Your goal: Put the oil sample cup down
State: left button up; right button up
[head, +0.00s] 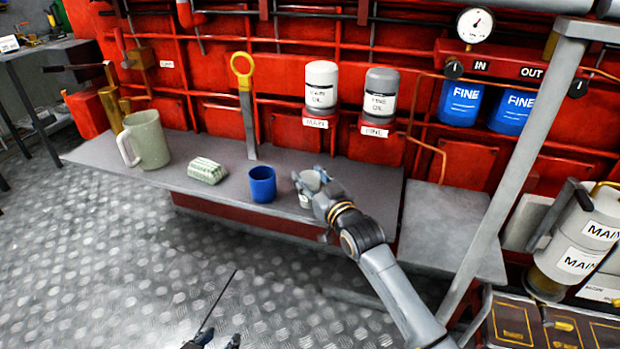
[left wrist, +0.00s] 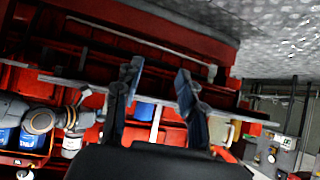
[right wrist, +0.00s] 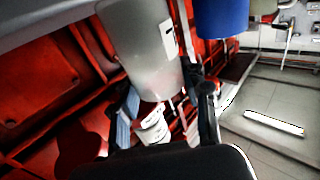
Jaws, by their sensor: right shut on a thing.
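My right gripper (head: 306,187) is shut on the oil sample cup (head: 305,201), a small pale cup mostly hidden by the fingers in the head view. The cup is at the grey shelf (head: 225,185), right of the blue cup; I cannot tell whether it touches the surface. My left gripper (left wrist: 160,88) is open and empty in the left wrist view. In the head view only dark tips of it (head: 216,340) show at the bottom edge, over the floor.
On the shelf stand a blue cup (head: 262,183), a striped cloth bundle (head: 207,170) and a large pale green mug (head: 148,140). A yellow-ringed dipstick (head: 245,100) rises behind. White (head: 321,85) and grey (head: 380,95) oil canisters hang above. The shelf's front strip has some room.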

jog(key=shift+f, duration=0.15)
jog(key=o, duration=1.3)
pick_arm(q)
jog(key=shift+w+r, duration=0.1)
jog(key=shift+w, duration=0.05)
pick_arm(e)
jog(key=shift+r, duration=0.25)
jog(key=p+v, duration=0.1)
jog(key=v, duration=0.5)
jog(key=shift+p, duration=0.4)
pick_arm(q)
jog(key=s+a+f+g+y, duration=0.1)
jog(key=s+a+f+g, duration=0.1)
jog(key=s, duration=0.4)
jog(key=s+a+f+g+p, duration=0.1)
jog(key=s+f+g, duration=0.2)
jog(key=s+g, duration=0.1)
jog(key=shift+s+a+g+y, duration=0.4)
jog(key=shift+s, duration=0.5)
pick_arm(e)
jog(key=v, duration=0.6)
